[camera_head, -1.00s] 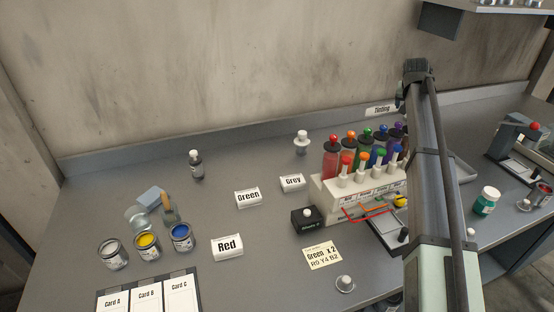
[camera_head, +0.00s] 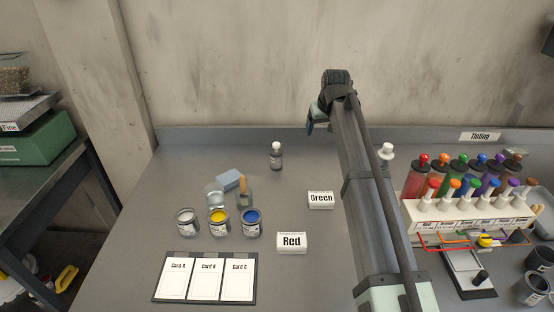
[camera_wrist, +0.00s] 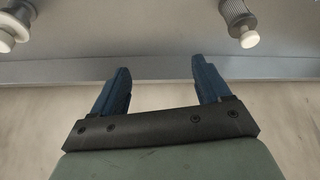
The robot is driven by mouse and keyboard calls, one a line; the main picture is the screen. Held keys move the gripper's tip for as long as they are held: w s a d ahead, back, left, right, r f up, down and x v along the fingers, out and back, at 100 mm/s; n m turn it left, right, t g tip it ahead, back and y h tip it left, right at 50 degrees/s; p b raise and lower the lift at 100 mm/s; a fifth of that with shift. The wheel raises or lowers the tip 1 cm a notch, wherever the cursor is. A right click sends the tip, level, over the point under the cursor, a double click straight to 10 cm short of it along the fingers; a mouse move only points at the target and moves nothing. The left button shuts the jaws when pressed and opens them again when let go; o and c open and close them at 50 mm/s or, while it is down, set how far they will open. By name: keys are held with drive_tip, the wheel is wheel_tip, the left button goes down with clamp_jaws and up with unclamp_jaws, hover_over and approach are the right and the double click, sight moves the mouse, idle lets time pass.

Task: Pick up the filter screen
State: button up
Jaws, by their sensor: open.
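I cannot surely identify the filter screen. A flat grey-framed piece labelled "Fine" (camera_head: 18,112) lies on a green box at the far left edge, partly cut off, and may be a screen. A mesh-like block (camera_head: 14,80) sits above it, also cut off. My gripper (camera_head: 311,124) is high near the back wall, far to the right of these, partly hidden by my arm. In the wrist view my two blue fingers (camera_wrist: 162,85) are apart with nothing between them.
The green box (camera_head: 45,140) stands on a separate left table, across a gap from the grey bench (camera_head: 130,235). The bench holds paint cans (camera_head: 218,222), a white-capped bottle (camera_head: 276,157), cards (camera_head: 205,278) and a bottle rack (camera_head: 470,215). The left bench edge is clear.

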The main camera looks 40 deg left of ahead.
sight(277, 152)
drive_tip(key=s+a+n+g, duration=0.1)
drive_tip(key=s+a+n, duration=0.1)
drive_tip(key=s+a, duration=0.7)
drive_tip(key=x, duration=0.4)
drive_tip(key=s+d+x, duration=0.1)
drive_tip(key=x, duration=0.3)
drive_tip(key=s+x, duration=0.1)
drive_tip(key=x, duration=0.4)
drive_tip(key=shift+d+f, duration=0.15)
drive_tip(key=shift+f, duration=0.4)
drive_tip(key=c, duration=1.1)
drive_tip(key=shift+c, duration=0.5)
drive_tip(key=shift+r, duration=0.15)
